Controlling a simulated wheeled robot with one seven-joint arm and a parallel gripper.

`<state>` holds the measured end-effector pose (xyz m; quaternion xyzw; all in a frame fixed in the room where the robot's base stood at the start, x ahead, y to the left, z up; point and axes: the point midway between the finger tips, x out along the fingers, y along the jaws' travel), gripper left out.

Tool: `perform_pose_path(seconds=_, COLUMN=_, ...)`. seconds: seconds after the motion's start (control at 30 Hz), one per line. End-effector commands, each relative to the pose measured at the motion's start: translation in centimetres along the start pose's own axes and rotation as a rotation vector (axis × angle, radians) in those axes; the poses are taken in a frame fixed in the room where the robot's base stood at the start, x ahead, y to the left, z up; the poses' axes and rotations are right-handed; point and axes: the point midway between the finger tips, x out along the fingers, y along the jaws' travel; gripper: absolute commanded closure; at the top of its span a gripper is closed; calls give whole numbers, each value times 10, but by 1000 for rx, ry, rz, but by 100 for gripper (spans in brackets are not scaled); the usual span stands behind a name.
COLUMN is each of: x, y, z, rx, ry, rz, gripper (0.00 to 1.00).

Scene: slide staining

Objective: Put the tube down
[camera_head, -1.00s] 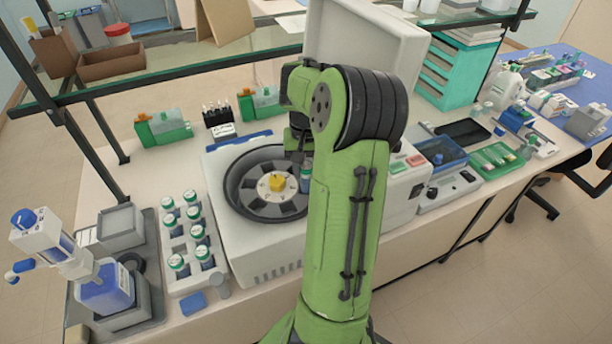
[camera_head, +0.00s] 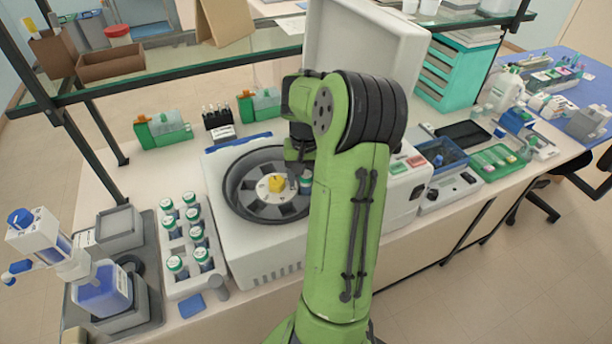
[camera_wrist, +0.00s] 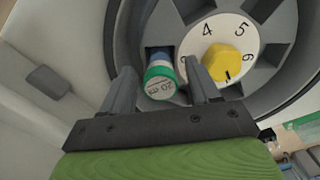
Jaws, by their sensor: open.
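The tube (camera_wrist: 161,81) has a green-rimmed white cap with print reading "20" and a blue band below. It sits tilted in a slot of the centrifuge rotor, beside the numbered hub (camera_wrist: 222,48) with its yellow knob. In the head view the tube (camera_head: 305,185) shows at the right side of the rotor bowl (camera_head: 240,201), partly hidden by my arm. My gripper (camera_wrist: 162,82) is open, its fingers on either side of the cap with gaps visible. The tube's lower part is hidden in the slot.
The centrifuge's raised lid (camera_head: 365,45) stands behind my arm. A white rack (camera_head: 178,245) with several similar tubes is left of the centrifuge. A glass shelf crosses the back.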

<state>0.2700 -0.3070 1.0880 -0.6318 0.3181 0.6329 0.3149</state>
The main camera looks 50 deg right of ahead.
Motion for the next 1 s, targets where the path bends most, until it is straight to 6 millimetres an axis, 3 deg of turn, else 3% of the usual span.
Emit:
perform_pose_path(seconds=0.17, x=-10, y=0, z=0, rx=1, ry=1, rz=0, gripper=39)
perform_pose_path(seconds=0.6, x=-117, y=0, z=-1, rx=-1, ry=3, rz=1, gripper=39)
perform_pose_path(seconds=0.9, x=-130, y=-2, z=1, rx=-5, ry=2, rz=2, gripper=39)
perform_pose_path(seconds=1.0, x=-142, y=-23, z=16, rx=-77, ry=39, rz=30, gripper=39)
